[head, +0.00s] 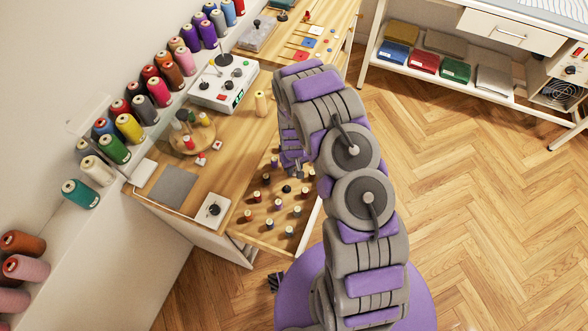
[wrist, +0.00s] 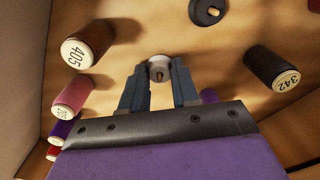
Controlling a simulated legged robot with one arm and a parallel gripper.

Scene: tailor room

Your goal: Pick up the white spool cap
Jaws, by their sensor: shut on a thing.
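The white spool cap (wrist: 160,62) is a small pale round piece with a darker centre. In the wrist view it sits between the fingertips of my gripper (wrist: 159,78), which is shut on it. In the head view my gripper (head: 291,170) is over the right side of the open drawer (head: 238,228) with small spools, mostly covered by my arm. The cap cannot be made out in the head view. Whether it still touches the wooden surface below is unclear.
In the wrist view a brown spool marked 405 (wrist: 88,44), a dark spool marked 342 (wrist: 271,68), a pink spool (wrist: 72,95) and a dark disc (wrist: 206,12) surround my gripper. A control box (head: 224,86) and thread cones line the table.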

